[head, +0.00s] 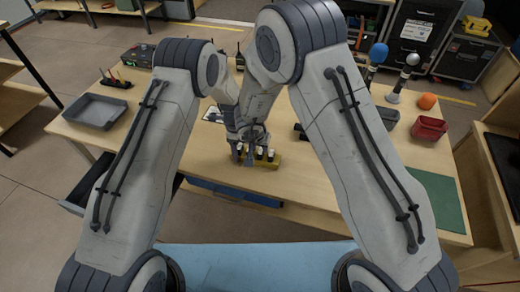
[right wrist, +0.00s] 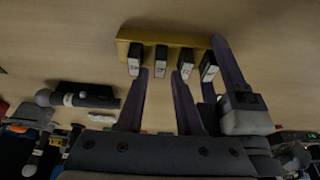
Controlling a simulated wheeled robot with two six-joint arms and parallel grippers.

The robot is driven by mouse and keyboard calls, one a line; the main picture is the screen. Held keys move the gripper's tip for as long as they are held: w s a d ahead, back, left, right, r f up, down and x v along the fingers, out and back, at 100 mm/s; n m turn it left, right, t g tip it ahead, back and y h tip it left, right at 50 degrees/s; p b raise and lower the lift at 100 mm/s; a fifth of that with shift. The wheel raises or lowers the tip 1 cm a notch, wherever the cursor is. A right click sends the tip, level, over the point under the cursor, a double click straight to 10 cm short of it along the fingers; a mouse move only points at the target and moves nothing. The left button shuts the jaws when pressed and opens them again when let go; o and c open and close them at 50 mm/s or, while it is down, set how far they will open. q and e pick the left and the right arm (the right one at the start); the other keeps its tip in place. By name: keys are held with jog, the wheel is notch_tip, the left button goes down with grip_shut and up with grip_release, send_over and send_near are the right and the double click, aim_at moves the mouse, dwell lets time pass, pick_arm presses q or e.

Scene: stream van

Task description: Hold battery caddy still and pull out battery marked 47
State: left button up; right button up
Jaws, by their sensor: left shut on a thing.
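The yellow battery caddy (head: 266,164) stands near the front edge of the wooden table. Several dark batteries with pale labels stand in a row in it; the right wrist view shows them in the caddy (right wrist: 180,38). The labels are too small to read surely, so I cannot tell which is 47. My left gripper (head: 238,152) is shut on the caddy's end, at the right in the wrist view (right wrist: 215,60). My right gripper (right wrist: 158,76) is open, its fingertips close to the second battery from the left (right wrist: 161,58). My right gripper (head: 254,148) partly hides the row in the head view.
A grey tray (head: 94,111) lies at the left of the table (head: 300,178). A red bin (head: 429,128), an orange ball (head: 427,101), microphones (head: 404,72) and a green mat (head: 440,198) are at the right. A blue-fronted drawer (head: 235,192) is below the front edge.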

aim_at(261, 151)
jog(key=shift+x, duration=1.8)
grip_shut()
